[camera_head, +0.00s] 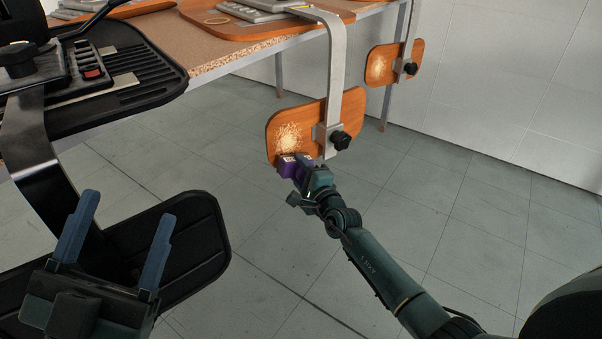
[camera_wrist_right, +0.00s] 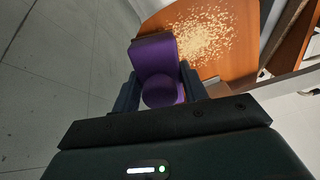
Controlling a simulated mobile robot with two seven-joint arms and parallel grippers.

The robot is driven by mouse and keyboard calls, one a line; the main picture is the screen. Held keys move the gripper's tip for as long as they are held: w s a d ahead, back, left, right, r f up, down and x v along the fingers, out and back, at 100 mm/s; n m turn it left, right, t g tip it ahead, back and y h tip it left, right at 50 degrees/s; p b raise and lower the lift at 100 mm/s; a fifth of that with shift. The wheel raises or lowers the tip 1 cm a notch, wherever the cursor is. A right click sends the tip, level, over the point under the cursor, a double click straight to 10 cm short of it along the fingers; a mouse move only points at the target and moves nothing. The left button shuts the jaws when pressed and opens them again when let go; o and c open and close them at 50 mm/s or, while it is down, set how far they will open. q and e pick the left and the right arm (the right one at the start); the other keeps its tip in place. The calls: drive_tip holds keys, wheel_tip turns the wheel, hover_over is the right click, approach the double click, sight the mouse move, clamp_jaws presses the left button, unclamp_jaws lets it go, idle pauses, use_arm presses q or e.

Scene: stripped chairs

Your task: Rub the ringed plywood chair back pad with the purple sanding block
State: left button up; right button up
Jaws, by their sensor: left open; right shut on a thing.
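A plywood chair back pad (camera_head: 286,124) hangs on a bent metal bar below the table edge, with a pale, speckled worn patch on its face. My right gripper (camera_head: 307,170) is shut on the purple sanding block (camera_head: 287,166), at the pad's lower left edge. In the right wrist view the purple block (camera_wrist_right: 158,62) sits between the fingers, and the pad (camera_wrist_right: 232,60) with its speckled patch lies just beyond it. I cannot tell whether block and pad touch. My left gripper (camera_head: 118,240) is open and empty at the lower left. No ring shows clearly around this pad.
A second plywood back pad (camera_head: 382,64) with a pale patch hangs farther back. Black chair parts (camera_head: 190,215) fill the left side. The tiled floor (camera_head: 440,190) at right is clear.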

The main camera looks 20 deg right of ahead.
drive_tip(key=shift+w+a+b, duration=0.2)
drive_tip(key=shift+w+b, duration=0.35)
drive_tip(key=shift+w, duration=0.4)
idle(0.4)
